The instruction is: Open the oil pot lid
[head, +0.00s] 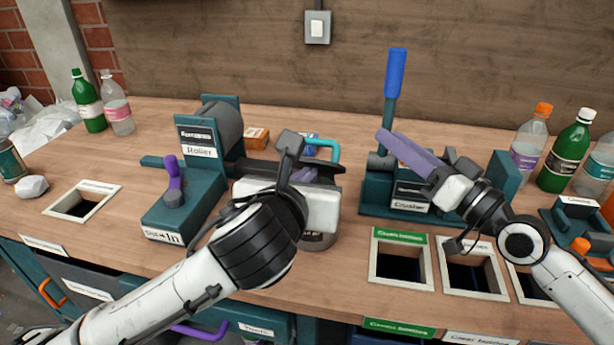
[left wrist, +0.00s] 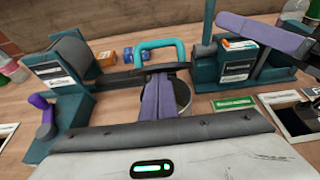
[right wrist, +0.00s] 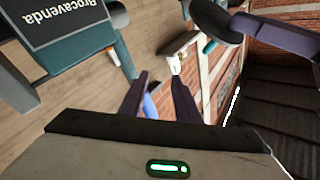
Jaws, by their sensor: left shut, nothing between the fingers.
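A round metal oil pot (head: 318,240) stands on the bench in the middle of the head view, mostly hidden behind my left gripper. In the left wrist view its dark round top (left wrist: 182,92) shows beside the fingers. A teal loop handle (left wrist: 160,52) stands just beyond, with a dark bar at its base; I cannot tell whether the lid is seated. My left gripper (left wrist: 158,76) is shut and empty, its purple fingers over the pot and short of the handle. My right gripper (right wrist: 160,82) is open and empty, raised near the blue lever (head: 395,75).
A teal roller machine (head: 180,205) with a purple lever stands left of the pot. A teal crusher (head: 375,195) stands to the right. Framed bench openings (head: 402,285) lie at the front right. Bottles (head: 88,105) stand at both sides, and small boxes (head: 256,138) sit behind.

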